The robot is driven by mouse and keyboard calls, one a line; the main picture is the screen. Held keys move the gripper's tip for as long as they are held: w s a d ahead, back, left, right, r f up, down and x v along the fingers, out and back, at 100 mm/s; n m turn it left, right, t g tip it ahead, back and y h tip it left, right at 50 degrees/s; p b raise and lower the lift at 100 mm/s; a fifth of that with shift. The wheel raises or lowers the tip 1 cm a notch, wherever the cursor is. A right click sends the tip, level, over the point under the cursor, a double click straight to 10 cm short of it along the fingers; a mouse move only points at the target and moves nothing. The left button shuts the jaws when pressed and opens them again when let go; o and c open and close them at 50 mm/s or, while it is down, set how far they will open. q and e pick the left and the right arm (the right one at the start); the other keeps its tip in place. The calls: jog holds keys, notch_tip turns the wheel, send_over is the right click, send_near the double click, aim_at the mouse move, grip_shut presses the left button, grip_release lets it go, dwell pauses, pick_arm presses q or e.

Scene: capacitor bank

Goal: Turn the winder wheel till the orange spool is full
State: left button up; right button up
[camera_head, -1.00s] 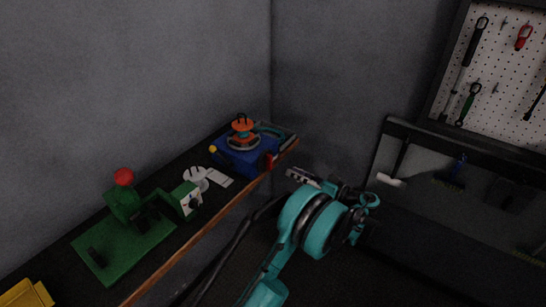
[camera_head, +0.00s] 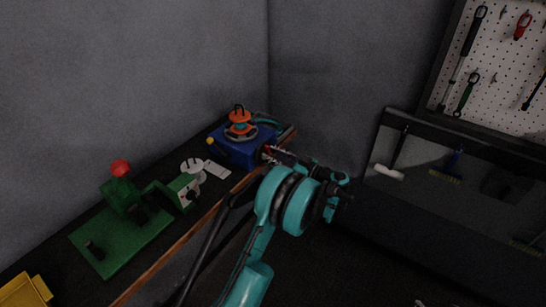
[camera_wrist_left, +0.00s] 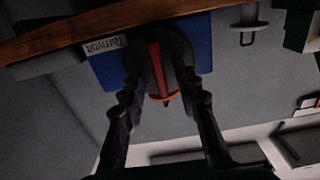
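The blue winder (camera_head: 245,152) stands at the far end of the bench, with the orange spool (camera_head: 239,116) upright on top. How much is wound on it is too small to tell. The winder wheel (camera_head: 267,152) is on its right side, partly hidden by my left gripper (camera_head: 274,154). In the left wrist view the wheel is a dark disc with a red bar (camera_wrist_left: 157,70) across it. My left gripper's fingers (camera_wrist_left: 160,82) are apart, one on each side of the bar, with gaps visible. My right gripper is not in view.
A green fixture with a red knob (camera_head: 121,168), a white part (camera_head: 193,166) and a yellow bin (camera_head: 28,291) stand nearer on the bench. Walls close off the back.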

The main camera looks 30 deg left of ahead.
pick_arm(q)
grip_shut()
jog(key=shift+m, duration=0.4)
jog(key=m, duration=0.5)
jog(key=m+b, duration=0.1)
jog(key=m, duration=0.5)
jog(key=m+b, duration=0.1)
jog(key=m, duration=0.4)
jog(key=shift+w+f+m, duration=0.35)
jog(key=shift+m, duration=0.35)
